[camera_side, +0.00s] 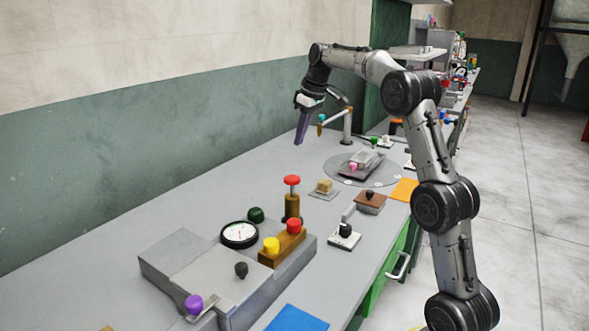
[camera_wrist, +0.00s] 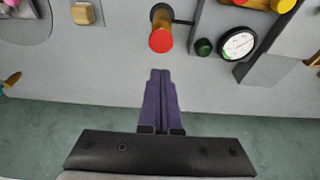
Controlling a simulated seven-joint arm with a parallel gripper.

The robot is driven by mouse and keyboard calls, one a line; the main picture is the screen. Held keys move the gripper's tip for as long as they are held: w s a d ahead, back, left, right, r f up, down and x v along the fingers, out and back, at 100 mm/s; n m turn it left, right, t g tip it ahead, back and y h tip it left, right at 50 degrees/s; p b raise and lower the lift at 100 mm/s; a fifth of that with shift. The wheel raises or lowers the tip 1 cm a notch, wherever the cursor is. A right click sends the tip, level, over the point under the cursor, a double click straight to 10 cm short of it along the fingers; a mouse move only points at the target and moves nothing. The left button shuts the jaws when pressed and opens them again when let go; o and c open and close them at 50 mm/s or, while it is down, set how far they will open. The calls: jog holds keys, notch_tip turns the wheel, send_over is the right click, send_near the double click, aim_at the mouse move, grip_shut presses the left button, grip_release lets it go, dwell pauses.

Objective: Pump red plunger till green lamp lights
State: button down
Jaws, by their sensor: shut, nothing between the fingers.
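The red plunger (camera_side: 292,181) is a red cap on a brass-coloured post, standing upright and raised. It also shows in the wrist view (camera_wrist: 162,40), just beyond my fingertips. The green lamp (camera_side: 256,214) is a small dark green dome beside the gauge and looks unlit; it also shows in the wrist view (camera_wrist: 204,47). A round gauge with a white face (camera_side: 239,235) sits next to it. My gripper (camera_side: 300,141), with purple fingers, is shut and empty, pointing down in the air beyond the plunger. Its tips (camera_wrist: 160,73) are apart from the plunger.
A brown block with a red and a yellow knob (camera_side: 271,245) stands close in front of the plunger. A grey housing (camera_side: 165,262) lies to the left. A small tan block (camera_side: 324,186) and a round plate (camera_side: 335,166) lie beyond. The table toward the wall is clear.

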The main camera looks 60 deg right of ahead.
send_near(296, 179)
jog(key=w+f, duration=0.1)
jog(key=f, duration=0.1)
jog(key=w+f, duration=0.2)
jog(key=f, duration=0.1)
jog(key=shift+w, duration=0.2)
jog(key=shift+f, duration=0.65)
jog(key=shift+s+f, duration=0.1)
jog(key=shift+f, duration=2.1)
jog(key=w+v, duration=0.1)
jog(key=v, duration=1.3)
jog(key=shift+w+r, duration=0.25)
jog(key=shift+r, duration=0.15)
